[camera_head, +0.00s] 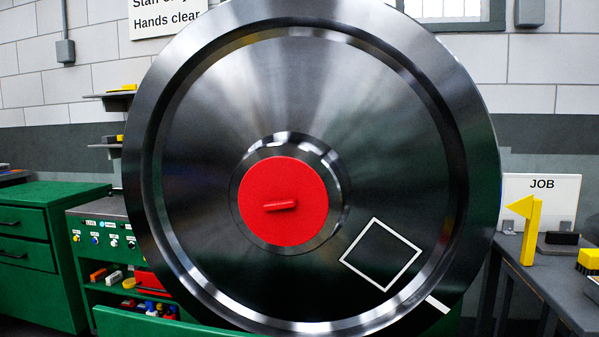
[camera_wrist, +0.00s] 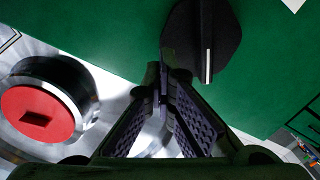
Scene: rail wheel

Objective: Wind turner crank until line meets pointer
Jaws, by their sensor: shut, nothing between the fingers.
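The large steel wheel (camera_head: 400,140) fills the middle of the head view, with a red hub cap (camera_head: 283,215) that also shows in the wrist view (camera_wrist: 25,125). A white line (camera_head: 437,304) marks its rim at lower right. The yellow pointer (camera_head: 530,225) stands right of the wheel, its tip aimed left, well above the line. My gripper (camera_wrist: 163,72) is shut and empty in the wrist view and out of the head view. Right of its fingertips is a black knob-like part (camera_wrist: 208,45) with a white stripe, by a green surface. I cannot identify a crank for certain.
A white square outline (camera_head: 381,254) is on the wheel face. A green control panel (camera_head: 105,238) and drawer cabinet (camera_head: 35,235) stand left. A grey bench (camera_head: 560,290) with a JOB sign (camera_head: 541,195) stands right. The wheel blocks much of the view behind it.

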